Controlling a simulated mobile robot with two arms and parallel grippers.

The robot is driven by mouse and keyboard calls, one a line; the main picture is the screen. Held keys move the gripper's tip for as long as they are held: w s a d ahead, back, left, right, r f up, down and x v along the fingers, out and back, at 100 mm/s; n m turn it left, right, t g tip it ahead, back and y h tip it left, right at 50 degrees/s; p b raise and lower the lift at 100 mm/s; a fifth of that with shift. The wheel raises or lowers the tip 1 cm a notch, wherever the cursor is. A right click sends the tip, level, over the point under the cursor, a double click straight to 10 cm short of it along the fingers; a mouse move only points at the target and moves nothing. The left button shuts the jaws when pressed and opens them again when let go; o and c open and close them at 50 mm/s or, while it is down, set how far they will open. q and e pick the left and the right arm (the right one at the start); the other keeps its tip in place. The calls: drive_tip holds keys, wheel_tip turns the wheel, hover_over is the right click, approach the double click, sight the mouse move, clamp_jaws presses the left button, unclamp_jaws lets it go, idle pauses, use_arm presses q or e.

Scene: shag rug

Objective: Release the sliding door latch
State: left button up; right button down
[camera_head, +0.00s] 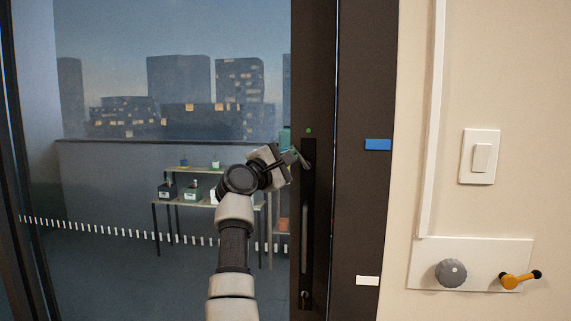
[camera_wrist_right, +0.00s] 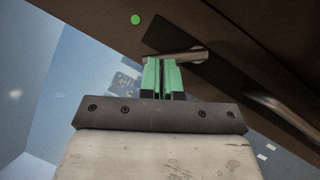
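The sliding door's dark frame (camera_head: 314,60) stands upright in the head view. A small grey latch lever (camera_head: 304,161) sits on it, under a green dot; in the right wrist view the lever (camera_wrist_right: 185,55) is a short metal bar on a dark plate. My right gripper (camera_head: 290,157) is at the lever, just left of it. In the right wrist view its green fingers (camera_wrist_right: 162,76) are close together, with only a thin dark gap, and their tips meet the lever's free end. Whether they touch it I cannot tell. My left gripper is not in view.
A long vertical handle (camera_head: 305,235) runs below the latch. Blue (camera_head: 378,144) and white (camera_head: 367,281) tags are on the dark jamb. To the right, the wall carries a light switch (camera_head: 481,158), a grey knob (camera_head: 451,273) and an orange lever (camera_head: 516,281). Shelves show through the glass.

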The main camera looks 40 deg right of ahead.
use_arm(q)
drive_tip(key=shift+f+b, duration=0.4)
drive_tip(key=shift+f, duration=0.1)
use_arm(e)
drive_tip(key=shift+s+d+r+m+y, duration=0.15)
drive_tip(key=shift+m+y, duration=0.1)
drive_tip(key=shift+m, duration=0.25)
drive_tip(key=shift+s+d+r+m+y, duration=0.15)
drive_tip(key=shift+m+y, duration=0.1)
drive_tip(key=shift+m, duration=0.25)
drive_tip(key=shift+s+d+r+m+g+y, duration=0.1)
drive_tip(key=shift+d+r+m+g+y, duration=0.1)
drive_tip(key=shift+m+g+y, duration=0.6)
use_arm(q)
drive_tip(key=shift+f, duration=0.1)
use_arm(e)
drive_tip(key=shift+t, duration=0.3)
